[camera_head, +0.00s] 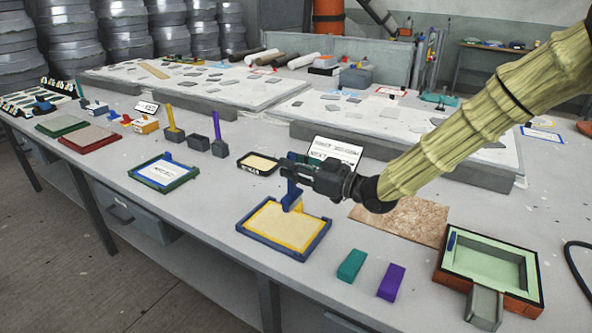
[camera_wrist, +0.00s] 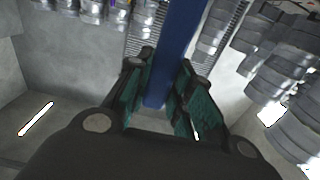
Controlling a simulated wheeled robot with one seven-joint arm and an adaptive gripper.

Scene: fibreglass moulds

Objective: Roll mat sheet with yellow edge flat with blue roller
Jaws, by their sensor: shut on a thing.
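My gripper (camera_head: 289,171) is shut on the blue roller (camera_head: 292,194), gripping its upright blue handle. In the wrist view the blue handle (camera_wrist: 172,52) stands between the two green-padded fingers. The sheet is cream and lies in a blue-framed tray (camera_head: 262,245). My gripper hides part of the roller's upper end.
A green-framed tray (camera_head: 190,180) with a white sheet lies to the left, and a small dark tray (camera_head: 241,167) behind. A teal block (camera_head: 352,266) and purple block (camera_head: 391,283) lie to the right. A brown board (camera_head: 418,216) and a green-lined mould (camera_head: 452,279) are further right.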

